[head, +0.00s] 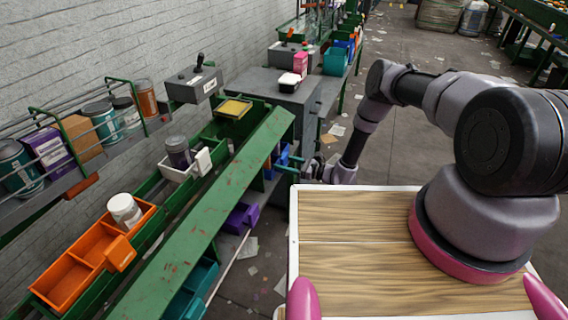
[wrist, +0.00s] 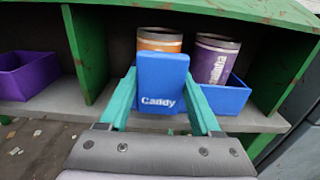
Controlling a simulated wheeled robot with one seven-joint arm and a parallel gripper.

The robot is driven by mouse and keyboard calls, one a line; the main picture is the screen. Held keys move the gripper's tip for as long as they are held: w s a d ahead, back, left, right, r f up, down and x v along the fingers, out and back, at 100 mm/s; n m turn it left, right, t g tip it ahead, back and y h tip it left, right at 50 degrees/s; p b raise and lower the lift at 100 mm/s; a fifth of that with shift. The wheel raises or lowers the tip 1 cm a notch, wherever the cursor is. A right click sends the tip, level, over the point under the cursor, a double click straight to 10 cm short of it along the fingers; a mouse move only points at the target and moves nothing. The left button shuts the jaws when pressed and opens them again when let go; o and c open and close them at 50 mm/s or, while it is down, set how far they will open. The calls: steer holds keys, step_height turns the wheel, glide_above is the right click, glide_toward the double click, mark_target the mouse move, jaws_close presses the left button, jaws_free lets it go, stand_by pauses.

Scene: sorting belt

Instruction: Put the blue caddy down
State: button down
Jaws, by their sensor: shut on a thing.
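The blue caddy (wrist: 228,97) is in the wrist view, with a raised front plate marked "Caddy". An orange-banded can (wrist: 158,40) and a purple can (wrist: 212,60) stand in it. My gripper (wrist: 162,88) has its teal fingers on both sides of the plate and is shut on it. The caddy is inside an open bay of the green bench, over the grey shelf (wrist: 262,122). I cannot tell whether its base touches the shelf. In the head view the caddy (head: 283,158) is a small blue patch at the bench side, partly hidden beside my gripper (head: 297,163).
A purple bin (wrist: 28,76) sits in the bay to the left, past a green divider (wrist: 86,55). The green bench top (wrist: 220,10) hangs over the caddy. In the head view a teal bin (head: 197,288) is lower along the bench, and a grey cabinet (head: 300,100) stands beyond.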

steer(key=shift+f, duration=0.15)
steer(key=shift+c, duration=0.4)
jaws_free()
steer(key=shift+d, duration=0.15)
steer(key=v, duration=1.1)
steer(key=shift+s+d, duration=0.15)
steer(key=shift+d, duration=0.2)
